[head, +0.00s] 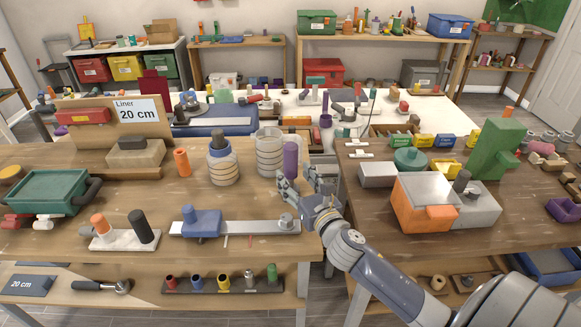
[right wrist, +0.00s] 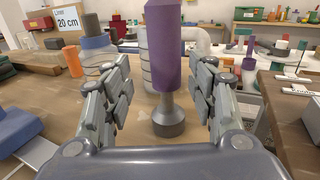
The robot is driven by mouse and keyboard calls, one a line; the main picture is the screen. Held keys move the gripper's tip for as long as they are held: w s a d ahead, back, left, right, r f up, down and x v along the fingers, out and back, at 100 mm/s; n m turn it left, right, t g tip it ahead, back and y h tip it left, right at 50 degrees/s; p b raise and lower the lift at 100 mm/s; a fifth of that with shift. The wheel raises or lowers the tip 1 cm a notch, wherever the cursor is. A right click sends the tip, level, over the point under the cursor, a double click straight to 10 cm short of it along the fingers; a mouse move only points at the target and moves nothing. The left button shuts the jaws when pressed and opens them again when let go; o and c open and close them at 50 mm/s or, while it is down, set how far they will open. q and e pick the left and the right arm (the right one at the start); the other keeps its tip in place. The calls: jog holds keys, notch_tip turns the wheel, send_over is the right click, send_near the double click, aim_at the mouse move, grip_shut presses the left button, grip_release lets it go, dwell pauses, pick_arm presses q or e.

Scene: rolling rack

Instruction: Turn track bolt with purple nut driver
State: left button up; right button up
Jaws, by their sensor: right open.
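The purple nut driver (head: 291,159) stands upright near the right edge of the left-hand bench. In the right wrist view its purple handle (right wrist: 170,50) is on top, with a grey shaft and wide grey socket end on the bench. My right gripper (head: 306,186) is open just in front of it. In the right wrist view the fingers (right wrist: 165,100) flank the driver, with gaps on both sides. The metal track (head: 245,228) lies along the bench front with a blue carriage (head: 201,222) on it. A grey bolt (head: 286,220) stands at its right end. My left gripper is out of view.
An orange cylinder (head: 181,161) is further left. An orange-and-white box (head: 425,200) sits on the right-hand bench, across a gap. Sockets (head: 223,281) line the lower shelf.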

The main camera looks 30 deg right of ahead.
aim_at(294, 170)
jog(key=w, duration=0.2)
jog(key=w+d+p, duration=0.1)
jog(key=w, duration=0.1)
jog(key=shift+d+r, duration=0.15)
jog(key=shift+d, duration=0.05)
jog(key=shift+w, duration=0.4)
jog(key=c, duration=0.9)
grip_shut()
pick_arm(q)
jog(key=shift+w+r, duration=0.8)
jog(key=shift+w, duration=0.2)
